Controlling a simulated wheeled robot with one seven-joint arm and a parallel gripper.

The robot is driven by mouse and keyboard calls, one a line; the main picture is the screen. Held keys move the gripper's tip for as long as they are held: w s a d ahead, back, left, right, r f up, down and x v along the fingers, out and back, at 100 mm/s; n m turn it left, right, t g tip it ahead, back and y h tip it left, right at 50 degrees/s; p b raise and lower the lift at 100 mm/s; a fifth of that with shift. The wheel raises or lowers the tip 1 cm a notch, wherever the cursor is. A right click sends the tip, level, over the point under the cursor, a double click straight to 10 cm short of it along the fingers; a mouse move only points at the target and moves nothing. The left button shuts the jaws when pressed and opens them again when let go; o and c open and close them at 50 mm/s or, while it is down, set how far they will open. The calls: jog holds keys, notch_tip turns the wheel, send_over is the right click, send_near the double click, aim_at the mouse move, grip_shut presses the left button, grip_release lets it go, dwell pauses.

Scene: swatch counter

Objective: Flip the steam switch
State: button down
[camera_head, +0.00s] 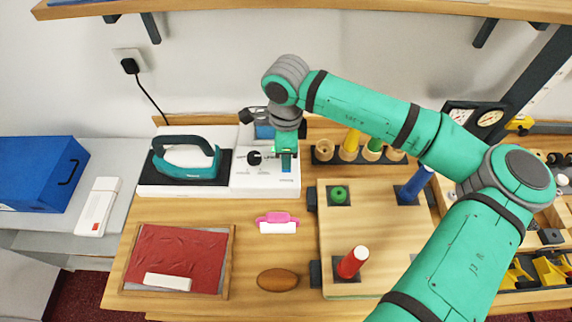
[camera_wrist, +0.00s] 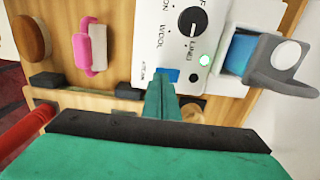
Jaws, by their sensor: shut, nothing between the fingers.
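The white iron station (camera_head: 250,182) stands at the back of the wooden counter, with a teal iron (camera_head: 186,158) resting on its left part. Its panel has a black dial (camera_head: 254,158), which also shows in the wrist view (camera_wrist: 193,21). A blue switch (camera_wrist: 167,75) sits near the panel's edge in the wrist view, and a green lamp (camera_wrist: 205,60) glows beside it. My gripper (camera_wrist: 160,90) is shut and empty. Its fingertips are right at the blue switch and cover part of it. I cannot tell whether they touch it or which way it is set.
A blue tank (camera_wrist: 240,52) with a raised grey lid (camera_wrist: 280,58) is close to my gripper. Thread spools (camera_head: 349,148) stand to the right.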

jog(key=shift+f, duration=0.75)
dwell(0.4)
jog(key=shift+w+r, duration=0.1)
jog(key=shift+r, duration=3.45)
